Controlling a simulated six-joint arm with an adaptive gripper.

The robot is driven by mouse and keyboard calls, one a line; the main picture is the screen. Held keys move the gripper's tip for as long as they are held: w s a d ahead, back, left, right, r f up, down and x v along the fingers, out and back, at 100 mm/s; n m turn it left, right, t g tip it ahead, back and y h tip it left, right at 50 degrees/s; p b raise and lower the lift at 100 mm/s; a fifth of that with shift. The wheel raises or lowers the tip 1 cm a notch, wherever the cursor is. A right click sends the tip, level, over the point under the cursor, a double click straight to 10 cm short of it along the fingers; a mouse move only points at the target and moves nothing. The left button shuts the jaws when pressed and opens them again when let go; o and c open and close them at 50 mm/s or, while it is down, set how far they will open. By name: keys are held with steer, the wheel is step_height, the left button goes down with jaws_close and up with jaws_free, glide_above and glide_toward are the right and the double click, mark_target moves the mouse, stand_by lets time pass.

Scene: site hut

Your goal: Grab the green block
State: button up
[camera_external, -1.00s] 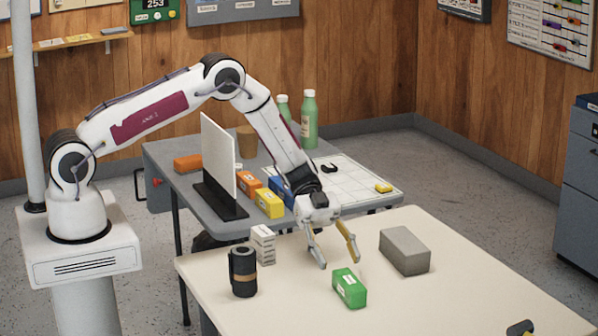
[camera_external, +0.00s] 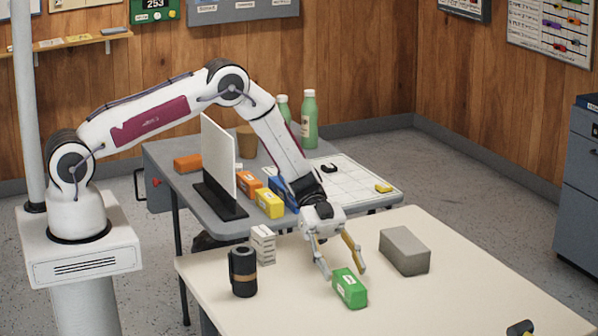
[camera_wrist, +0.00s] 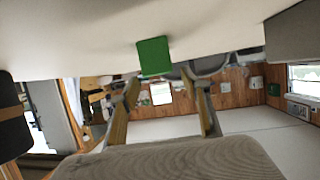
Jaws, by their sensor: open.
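The green block (camera_external: 349,288) lies on the cream table, with a small white label on its top. My gripper (camera_external: 344,275) is open, pointing down, with its fingertips low at the far side of the block, one finger to the left and one to the right. In the wrist view the green block (camera_wrist: 154,57) appears just beyond the tips of my open gripper (camera_wrist: 160,80), slightly left of the middle between them. Nothing is held. I cannot tell whether a fingertip touches the block.
A grey block (camera_external: 404,251) stands right of my gripper. A black cylinder (camera_external: 243,272) with a tan band and a small white block (camera_external: 263,244) stand to the left. Behind, a grey table (camera_external: 170,152) carries a white upright panel (camera_external: 218,157), coloured blocks and green bottles. The cream table's front is mostly clear.

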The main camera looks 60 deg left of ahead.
mark_target(347, 277)
steer(key=shift+f+x, duration=0.25)
steer(key=shift+x, duration=2)
steer(key=shift+w, duration=0.1)
steer(key=c, duration=1.3)
